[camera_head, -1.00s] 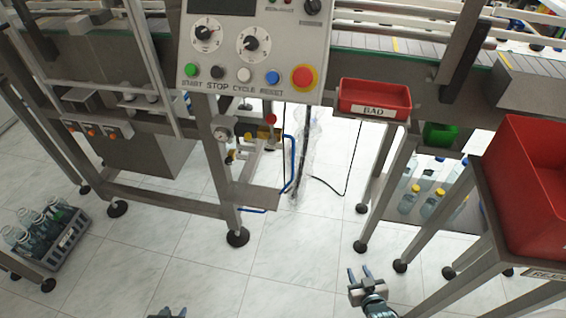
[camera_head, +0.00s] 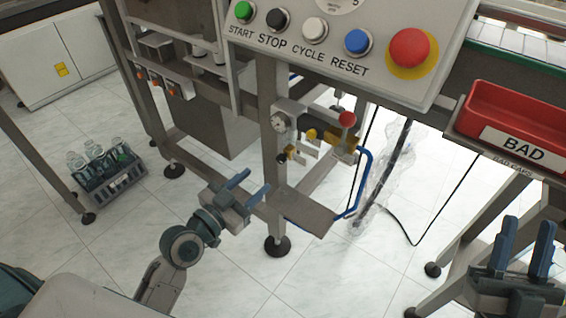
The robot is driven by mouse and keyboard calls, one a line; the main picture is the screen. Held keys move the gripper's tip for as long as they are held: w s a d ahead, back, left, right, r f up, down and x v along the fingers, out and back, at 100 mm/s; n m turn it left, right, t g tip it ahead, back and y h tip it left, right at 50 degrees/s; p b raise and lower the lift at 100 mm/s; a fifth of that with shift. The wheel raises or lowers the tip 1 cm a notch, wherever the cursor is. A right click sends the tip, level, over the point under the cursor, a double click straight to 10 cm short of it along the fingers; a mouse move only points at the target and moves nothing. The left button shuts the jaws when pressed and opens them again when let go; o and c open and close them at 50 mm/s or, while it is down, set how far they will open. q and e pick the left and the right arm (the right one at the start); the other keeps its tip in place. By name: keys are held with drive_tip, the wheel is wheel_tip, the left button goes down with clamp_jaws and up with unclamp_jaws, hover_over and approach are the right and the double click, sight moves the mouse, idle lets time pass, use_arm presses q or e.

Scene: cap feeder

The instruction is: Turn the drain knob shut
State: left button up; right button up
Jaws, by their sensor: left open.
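A small dark and yellow part (camera_head: 284,156) sits under the gauge. I cannot tell for sure which of these parts is the drain knob. My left gripper (camera_head: 250,186) is open and empty, below and left of the air unit in the picture, near the frame leg. My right gripper (camera_head: 528,222) is open and empty at the lower right, with its fingers pointing up. Neither gripper appears to touch the unit.
The control panel (camera_head: 330,30) with its buttons overhangs the air unit. A metal shelf (camera_head: 303,212) and a blue hose (camera_head: 364,180) lie below it. A red bin marked BAD (camera_head: 520,115) is at the right. A bottle crate (camera_head: 112,185) stands on the floor at left.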

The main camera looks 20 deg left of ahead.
sight(279, 161)
use_arm(q)
drive_tip(key=x, duration=0.8)
drive_tip(key=shift+w+d, duration=0.15)
drive_tip(key=shift+w, duration=0.2)
clamp_jaws()
